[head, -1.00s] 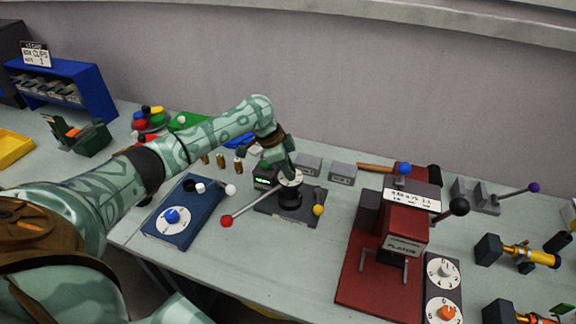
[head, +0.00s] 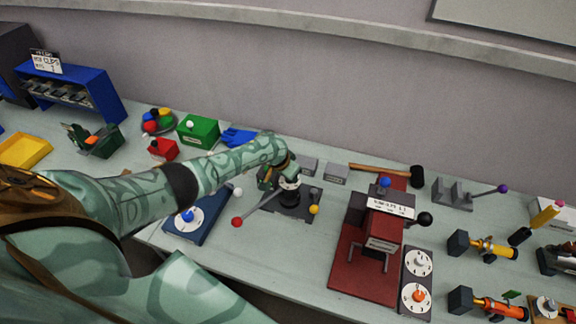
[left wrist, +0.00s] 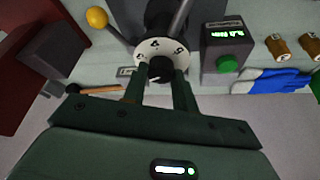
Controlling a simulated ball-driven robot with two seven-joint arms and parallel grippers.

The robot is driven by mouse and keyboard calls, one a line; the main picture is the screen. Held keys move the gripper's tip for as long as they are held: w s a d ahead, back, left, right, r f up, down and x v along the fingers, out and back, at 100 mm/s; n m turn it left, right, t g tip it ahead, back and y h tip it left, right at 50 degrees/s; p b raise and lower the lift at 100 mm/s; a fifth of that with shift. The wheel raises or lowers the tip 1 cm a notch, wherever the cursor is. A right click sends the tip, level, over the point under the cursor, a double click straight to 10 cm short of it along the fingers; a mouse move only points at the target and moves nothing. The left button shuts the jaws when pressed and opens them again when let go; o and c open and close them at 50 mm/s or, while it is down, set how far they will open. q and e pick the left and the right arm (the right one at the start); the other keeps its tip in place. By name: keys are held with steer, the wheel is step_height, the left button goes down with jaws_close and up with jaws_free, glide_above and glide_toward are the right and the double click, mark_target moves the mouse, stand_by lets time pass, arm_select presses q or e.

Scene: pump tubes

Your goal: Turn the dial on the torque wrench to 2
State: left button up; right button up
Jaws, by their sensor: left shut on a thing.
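The torque wrench stands on a dark base, with a long metal lever (head: 258,208) ending in a red ball (head: 237,222). Its round white dial (head: 289,184) has black numbers, and the dial shows close up in the left wrist view (left wrist: 151,50), where a 4 and a 6 are readable. A dark knob (left wrist: 160,69) sits at the dial's centre. My left gripper (left wrist: 160,88) is shut on this knob, one finger on each side. In the head view my left gripper (head: 279,174) partly covers the dial. I cannot tell which number is set.
A box with a green readout and green button (left wrist: 228,64) stands beside the wrench. A yellow ball (head: 314,209) is on its other side. A blue dial board (head: 212,218) lies to the left, a red press (head: 385,240) to the right. A hammer (head: 385,170) lies behind.

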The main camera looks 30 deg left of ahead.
arm_select(q)
steer(key=shift+d+n+y+p, duration=0.1)
steer(key=shift+n+y+p, duration=0.3)
steer(key=shift+n+p, duration=0.8)
steer(key=o, duration=1)
steer(key=shift+r, duration=0.15)
steer(key=p+v, duration=0.8)
steer(key=v, duration=0.8)
steer(key=shift+s, duration=0.1)
